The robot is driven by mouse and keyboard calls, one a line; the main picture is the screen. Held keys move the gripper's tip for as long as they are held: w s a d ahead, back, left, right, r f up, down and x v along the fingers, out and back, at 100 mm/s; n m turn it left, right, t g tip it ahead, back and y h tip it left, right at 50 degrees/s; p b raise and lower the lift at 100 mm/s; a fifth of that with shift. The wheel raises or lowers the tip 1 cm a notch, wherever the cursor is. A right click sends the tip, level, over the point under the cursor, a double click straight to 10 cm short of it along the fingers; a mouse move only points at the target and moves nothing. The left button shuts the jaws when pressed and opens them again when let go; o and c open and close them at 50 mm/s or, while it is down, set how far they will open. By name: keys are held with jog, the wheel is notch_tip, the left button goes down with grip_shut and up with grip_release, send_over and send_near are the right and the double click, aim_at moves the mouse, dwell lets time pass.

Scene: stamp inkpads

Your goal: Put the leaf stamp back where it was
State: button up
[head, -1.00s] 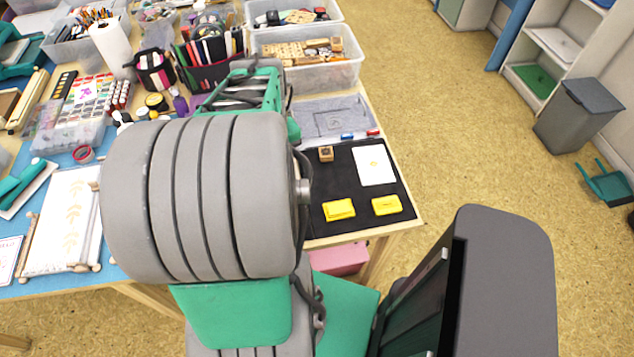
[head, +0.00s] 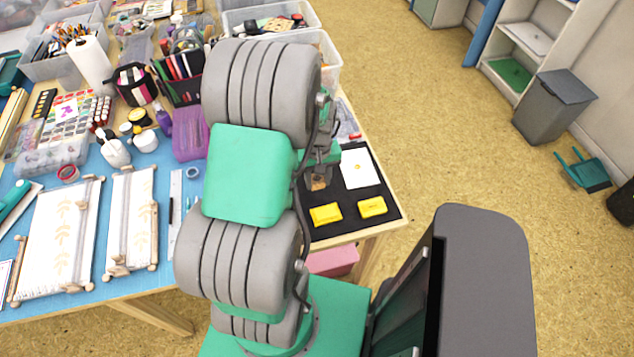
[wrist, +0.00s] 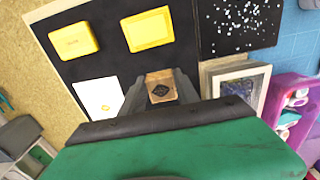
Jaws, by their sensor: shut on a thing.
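The leaf stamp (wrist: 161,89) is a small wooden block with a dark diamond-shaped mark on its top face. In the wrist view it sits between the two fingers of my gripper (wrist: 159,92), which is shut on it. In the head view the stamp (head: 316,182) shows just below my gripper (head: 322,168), left of the white card and above the left yellow inkpad. A black mat (head: 385,208) lies under this area. The stamp's underside is hidden, and I cannot tell whether it touches the mat.
Two yellow inkpads (head: 325,213) (head: 372,207) lie at the mat's near edge. A white card (head: 359,168) with a small mark lies right of the stamp. The wrist view shows a speckled black sheet (wrist: 238,25) and a framed piece (wrist: 240,85) nearby. Bare mat separates the inkpads.

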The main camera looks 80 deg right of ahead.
aim_at(317, 185)
jog(key=f, duration=0.1)
jog(key=d+f+p, duration=0.1)
jog(key=f, duration=0.2)
jog(key=shift+w+d+f, duration=0.15)
jog(key=shift+w+f, duration=0.05)
jog(key=shift+w, duration=0.1)
jog(key=shift+f, duration=0.35)
jog(key=o, duration=1.1)
jog(key=shift+r, duration=0.1)
